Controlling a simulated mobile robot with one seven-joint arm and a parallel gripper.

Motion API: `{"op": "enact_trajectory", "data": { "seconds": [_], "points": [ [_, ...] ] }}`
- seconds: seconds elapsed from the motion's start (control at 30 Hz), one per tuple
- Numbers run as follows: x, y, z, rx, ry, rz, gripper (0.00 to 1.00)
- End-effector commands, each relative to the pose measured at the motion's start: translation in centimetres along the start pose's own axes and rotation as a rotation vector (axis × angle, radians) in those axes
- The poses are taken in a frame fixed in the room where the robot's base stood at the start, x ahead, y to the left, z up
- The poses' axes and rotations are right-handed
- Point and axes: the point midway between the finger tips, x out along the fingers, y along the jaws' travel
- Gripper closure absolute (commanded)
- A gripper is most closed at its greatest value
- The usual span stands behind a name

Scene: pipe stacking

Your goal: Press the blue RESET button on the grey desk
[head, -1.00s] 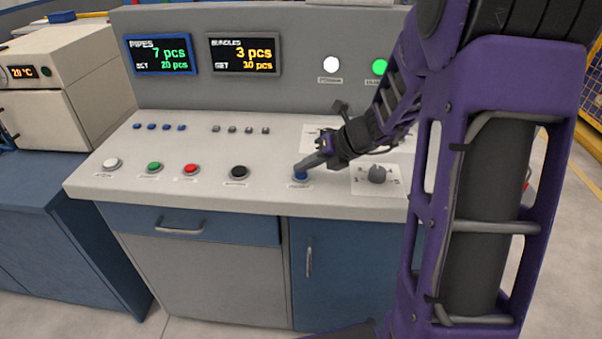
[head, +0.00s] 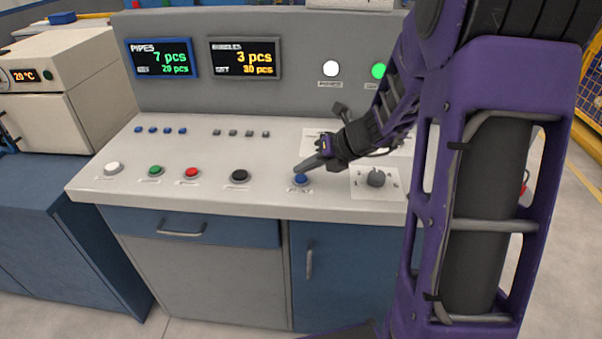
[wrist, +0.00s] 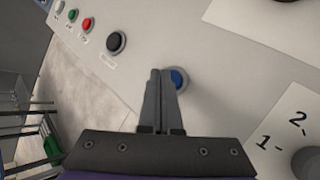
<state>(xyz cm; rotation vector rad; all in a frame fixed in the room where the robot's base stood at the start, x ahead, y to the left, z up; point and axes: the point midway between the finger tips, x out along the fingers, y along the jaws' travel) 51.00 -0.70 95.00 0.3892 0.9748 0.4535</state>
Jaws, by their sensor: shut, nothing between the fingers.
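The blue button (head: 300,180) sits on the light desk top of the grey console (head: 200,203), near its front edge, between the black button and the rotary knob. My gripper (head: 297,168) is shut and empty, its fingertips just above and behind the button in the head view. In the wrist view the shut fingertips (wrist: 160,74) cover the left part of the blue button (wrist: 179,78). Whether the tips touch the button I cannot tell. The label under the button is too small to read.
To the left stand a black button (head: 239,176), a red button (head: 191,172), a green button (head: 155,171) and a white button (head: 113,168). A rotary knob (head: 376,179) is to the right. Displays (head: 161,57) and lamps (head: 331,68) are on the back panel.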

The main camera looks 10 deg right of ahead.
Motion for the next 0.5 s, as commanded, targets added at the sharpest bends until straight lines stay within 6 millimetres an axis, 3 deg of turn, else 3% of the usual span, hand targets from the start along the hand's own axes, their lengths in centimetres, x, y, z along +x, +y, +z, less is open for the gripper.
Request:
{"op": "enact_trajectory", "data": {
  "seconds": [0.5],
  "points": [
    [-0.7, 0.49, 0.53, 0.0, -0.001, 0.0, 1.0]
  ]
}}
